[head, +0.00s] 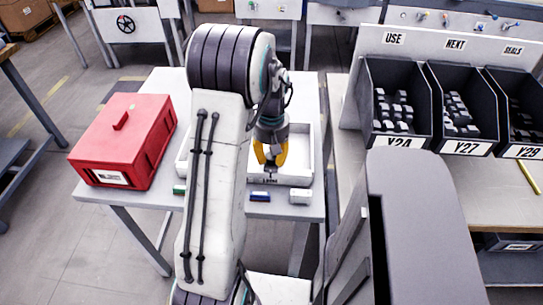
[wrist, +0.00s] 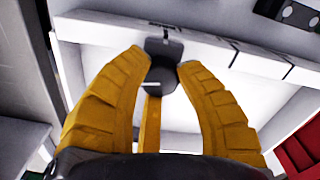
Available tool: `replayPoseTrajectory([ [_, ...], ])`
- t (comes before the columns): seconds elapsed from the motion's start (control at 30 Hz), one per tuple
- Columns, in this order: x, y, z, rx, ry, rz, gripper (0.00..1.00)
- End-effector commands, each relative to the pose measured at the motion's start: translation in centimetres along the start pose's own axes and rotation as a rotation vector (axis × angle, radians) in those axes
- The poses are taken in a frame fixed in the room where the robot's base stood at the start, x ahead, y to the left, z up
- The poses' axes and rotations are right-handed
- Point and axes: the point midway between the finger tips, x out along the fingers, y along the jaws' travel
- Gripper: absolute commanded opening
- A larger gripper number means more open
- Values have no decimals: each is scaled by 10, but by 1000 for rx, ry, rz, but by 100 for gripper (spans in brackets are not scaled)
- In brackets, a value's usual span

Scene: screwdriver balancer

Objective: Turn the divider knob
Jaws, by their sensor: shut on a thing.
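The divider knob (wrist: 163,72) is a small dark grey knob on the white wall of a shallow tray (wrist: 265,65). My gripper (wrist: 163,64) has its yellow fingers closed around the knob, one on each side. In the head view my gripper (head: 269,156) points down at the front wall of the white tray (head: 300,177). The knob is mostly hidden there by the fingers. My arm covers the left part of the tray.
A red box (head: 122,138) stands at the left of the light table. A blue block (head: 260,196) and a white block (head: 300,196) lie at its front edge. Dark bins (head: 398,105) of small parts stand on a bench at right.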

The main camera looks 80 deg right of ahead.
Motion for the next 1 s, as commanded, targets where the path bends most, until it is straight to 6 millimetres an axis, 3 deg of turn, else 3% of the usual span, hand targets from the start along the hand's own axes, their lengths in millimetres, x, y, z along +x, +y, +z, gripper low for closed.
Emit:
replayPoseTrajectory([
  [0.57,2,-1,1,-30,-3,-2,0],
  [0.6,2,-1,1,-29,-3,-2,34],
  [0.87,1,0,0,-29,-2,-1,57],
  [1.0,0,0,0,-29,-1,-1,58],
])
